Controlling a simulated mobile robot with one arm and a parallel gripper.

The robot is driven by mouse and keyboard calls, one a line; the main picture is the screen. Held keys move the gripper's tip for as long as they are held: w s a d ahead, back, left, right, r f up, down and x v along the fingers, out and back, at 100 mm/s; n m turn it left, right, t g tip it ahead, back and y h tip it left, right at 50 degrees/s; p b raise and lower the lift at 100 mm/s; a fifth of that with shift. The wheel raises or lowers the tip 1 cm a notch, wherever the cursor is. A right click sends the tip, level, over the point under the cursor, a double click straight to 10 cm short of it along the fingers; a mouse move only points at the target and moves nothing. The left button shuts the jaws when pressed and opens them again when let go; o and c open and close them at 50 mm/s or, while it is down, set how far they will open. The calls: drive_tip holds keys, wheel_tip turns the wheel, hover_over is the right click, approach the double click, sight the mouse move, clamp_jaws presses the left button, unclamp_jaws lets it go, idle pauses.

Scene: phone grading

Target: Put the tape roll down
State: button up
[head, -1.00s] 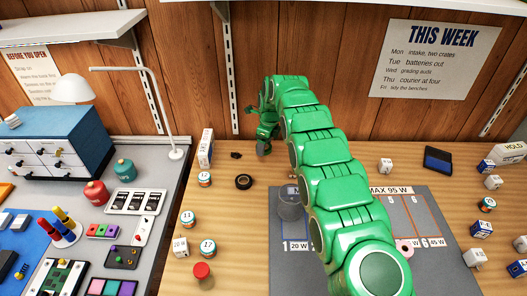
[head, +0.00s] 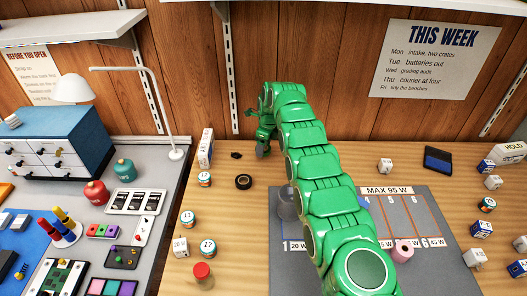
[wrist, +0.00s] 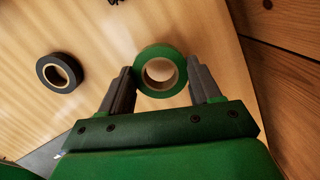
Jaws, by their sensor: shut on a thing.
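In the wrist view a green tape roll (wrist: 160,52) with a pale core sits between the fingertips of my gripper (wrist: 162,82). The fingers press on it from both sides. Wooden tabletop shows behind it; I cannot tell whether it touches the wood. In the head view my gripper (head: 263,150) is low over the back of the wooden table, near the wall, and the green roll cannot be made out there. A black tape roll (head: 243,182) lies flat on the table to its left; it also shows in the wrist view (wrist: 59,73).
A small dark object (head: 236,155) lies left of my gripper. A white box (head: 206,147) and several small jars stand along the table's left side. Wood right of my gripper looks free.

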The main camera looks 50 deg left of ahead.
sight(268, 149)
drive_tip(key=shift+f, duration=1.45)
drive_tip(key=shift+f, duration=0.15)
drive_tip(key=o, duration=1.1)
drive_tip(key=shift+r, duration=0.2)
drive_tip(key=shift+w+d+r, duration=0.1)
drive_tip(key=shift+d+r, duration=0.15)
drive_tip(key=shift+r, duration=1.7)
drive_tip(key=shift+w+d+r, duration=0.15)
drive_tip(key=shift+d+r, duration=0.15)
drive_tip(key=shift+r, duration=1.7)
drive_tip(key=shift+w+d+r, duration=0.1)
drive_tip(key=shift+d+r, duration=0.15)
drive_tip(key=shift+r, duration=1.7)
drive_tip(key=shift+w, duration=0.1)
